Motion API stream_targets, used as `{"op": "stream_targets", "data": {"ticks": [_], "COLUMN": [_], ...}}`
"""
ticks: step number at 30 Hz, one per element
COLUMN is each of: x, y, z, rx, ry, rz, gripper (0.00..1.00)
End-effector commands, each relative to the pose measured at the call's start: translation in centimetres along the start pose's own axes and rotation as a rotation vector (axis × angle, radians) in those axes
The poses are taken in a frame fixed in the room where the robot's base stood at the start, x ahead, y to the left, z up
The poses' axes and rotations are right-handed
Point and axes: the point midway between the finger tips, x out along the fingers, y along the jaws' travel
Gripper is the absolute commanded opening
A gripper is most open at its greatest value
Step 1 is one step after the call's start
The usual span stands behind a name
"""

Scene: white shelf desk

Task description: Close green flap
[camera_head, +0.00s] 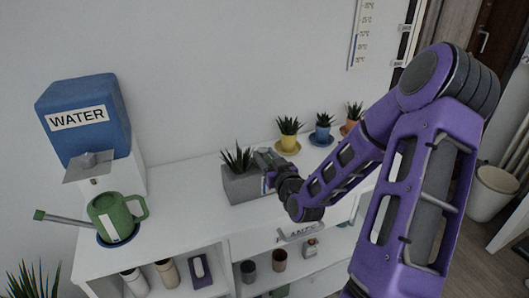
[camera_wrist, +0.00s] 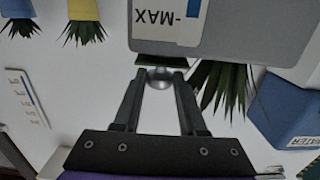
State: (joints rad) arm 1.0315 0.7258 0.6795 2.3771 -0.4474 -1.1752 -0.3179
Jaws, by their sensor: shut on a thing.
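The grey planter (camera_head: 243,186) stands on the white desk top with a spiky plant (camera_head: 237,158) in it. The wrist view shows the planter (camera_wrist: 250,48) upside down, with a "-MAX" label. A thin dark green strip of the flap (camera_wrist: 147,61) shows at the planter's edge, with a round grey knob (camera_wrist: 160,79) beside it. My gripper (camera_wrist: 163,73) is shut on the knob, one finger on each side. In the head view my gripper (camera_head: 264,159) is at the planter's top right and hides the flap there.
A blue water dispenser (camera_head: 85,115) and green watering can (camera_head: 112,218) stand at the left. Small potted plants in yellow (camera_head: 288,140), blue (camera_head: 321,134) and orange (camera_head: 349,126) pots stand behind my arm. Cups and bottles sit on lower shelves. The desk between dispenser and planter is clear.

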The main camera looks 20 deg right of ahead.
Motion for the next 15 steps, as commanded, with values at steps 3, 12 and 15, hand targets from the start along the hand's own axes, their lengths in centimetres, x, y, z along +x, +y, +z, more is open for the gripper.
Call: {"op": "stream_targets", "data": {"ticks": [3,12,15], "x": [-0.11,-0.21,-0.22], "y": [-0.1,-0.01,0.02], "z": [0.38,0.47,0.48], "rx": [0.001,-0.001,-0.002], "ry": [0.046,0.102,0.105], "rz": [-0.002,0.0,0.0], "gripper": [0.0,0.0,0.0]}}
